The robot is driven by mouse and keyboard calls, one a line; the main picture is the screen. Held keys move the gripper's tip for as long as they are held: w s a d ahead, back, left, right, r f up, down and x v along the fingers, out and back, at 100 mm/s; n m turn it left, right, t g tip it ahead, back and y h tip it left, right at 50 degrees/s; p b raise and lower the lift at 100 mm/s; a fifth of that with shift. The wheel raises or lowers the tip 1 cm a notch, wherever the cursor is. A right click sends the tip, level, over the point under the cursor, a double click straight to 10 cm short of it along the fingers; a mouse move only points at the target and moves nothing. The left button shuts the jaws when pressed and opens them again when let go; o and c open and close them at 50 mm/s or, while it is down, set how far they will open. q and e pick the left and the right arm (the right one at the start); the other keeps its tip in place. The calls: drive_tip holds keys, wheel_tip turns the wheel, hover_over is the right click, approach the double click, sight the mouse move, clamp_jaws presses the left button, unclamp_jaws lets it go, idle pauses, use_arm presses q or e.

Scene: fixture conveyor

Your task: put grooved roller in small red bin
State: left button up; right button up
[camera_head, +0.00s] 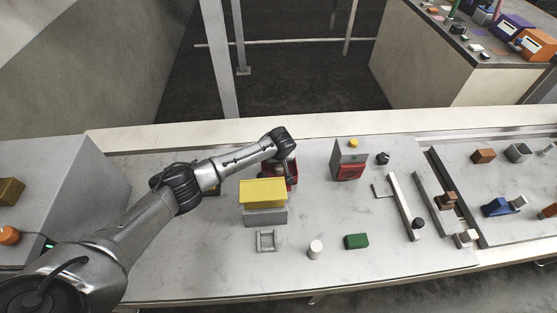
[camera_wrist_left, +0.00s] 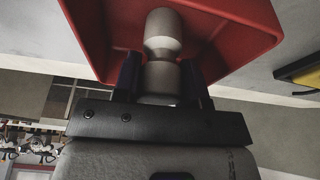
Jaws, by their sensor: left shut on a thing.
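My left gripper (camera_wrist_left: 161,78) is shut on the grooved roller (camera_wrist_left: 164,30), a pale grey cylinder with a narrowed waist. In the left wrist view the roller shows against the inside of the small red bin (camera_wrist_left: 235,25), between its side walls. Whether it touches the bin floor I cannot tell. In the head view my left arm reaches in from the left, and its wrist hides most of the red bin (camera_head: 293,181) and the roller. My right gripper is not in view.
A yellow-topped grey block (camera_head: 263,192) stands just in front of the bin. A square frame (camera_head: 265,241), a white cylinder (camera_head: 315,249) and a green block (camera_head: 356,241) lie nearer. A grey box with a red front (camera_head: 350,160) stands to the right.

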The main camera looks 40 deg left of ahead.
use_arm(q)
drive_tip(key=o, duration=1)
drive_tip(key=shift+r, duration=0.1)
